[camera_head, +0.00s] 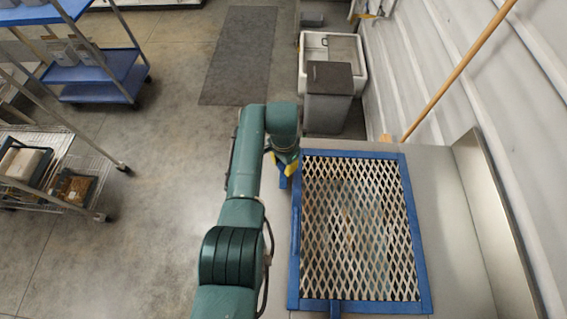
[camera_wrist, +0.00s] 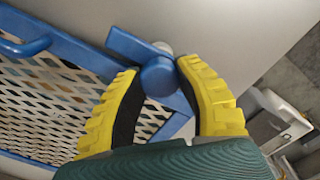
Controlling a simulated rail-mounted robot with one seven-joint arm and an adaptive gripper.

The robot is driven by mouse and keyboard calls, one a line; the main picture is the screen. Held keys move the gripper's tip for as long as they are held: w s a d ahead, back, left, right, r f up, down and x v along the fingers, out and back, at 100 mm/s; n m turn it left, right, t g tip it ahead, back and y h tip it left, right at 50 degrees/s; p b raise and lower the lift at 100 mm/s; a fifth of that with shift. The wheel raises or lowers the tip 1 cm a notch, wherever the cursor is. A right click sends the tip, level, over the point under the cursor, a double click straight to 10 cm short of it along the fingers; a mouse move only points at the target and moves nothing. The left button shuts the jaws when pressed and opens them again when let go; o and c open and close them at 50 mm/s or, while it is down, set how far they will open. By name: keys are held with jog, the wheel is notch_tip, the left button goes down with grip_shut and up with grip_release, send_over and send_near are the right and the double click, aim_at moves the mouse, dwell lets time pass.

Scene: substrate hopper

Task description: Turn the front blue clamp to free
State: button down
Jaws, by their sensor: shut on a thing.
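A blue clamp (camera_wrist: 122,45) with a round knob shows in the wrist view, beside the blue frame of the mesh grate. My gripper (camera_wrist: 158,72) has its yellow-backed fingers on both sides of the knob and is shut on it. The clamp's flat bar points up and left from the knob there; I cannot tell if its end overlaps the frame. In the head view, my gripper (camera_head: 286,168) is at the grate's upper left corner, with part of the blue clamp (camera_head: 283,183) below it. The blue-framed grate (camera_head: 408,190) lies flat on the hopper top.
Another blue piece (camera_head: 335,309) sits at the grate's lower edge. A blue handle (camera_wrist: 28,46) is on the grate frame. A grey bin (camera_head: 328,100) and white sink (camera_head: 313,45) stand beyond. A wooden pole (camera_head: 460,70) leans on the right wall. Shelving carts (camera_head: 95,75) stand left.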

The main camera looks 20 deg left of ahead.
aim_at(283, 165)
jog(key=shift+s+f, duration=0.1)
jog(key=shift+f, duration=0.15)
dwell(0.3)
jog(key=c, duration=0.6)
grip_release()
jog(key=shift+r, duration=0.15)
notch_tip(283, 165, up, 12)
jog(key=shift+r, duration=0.1)
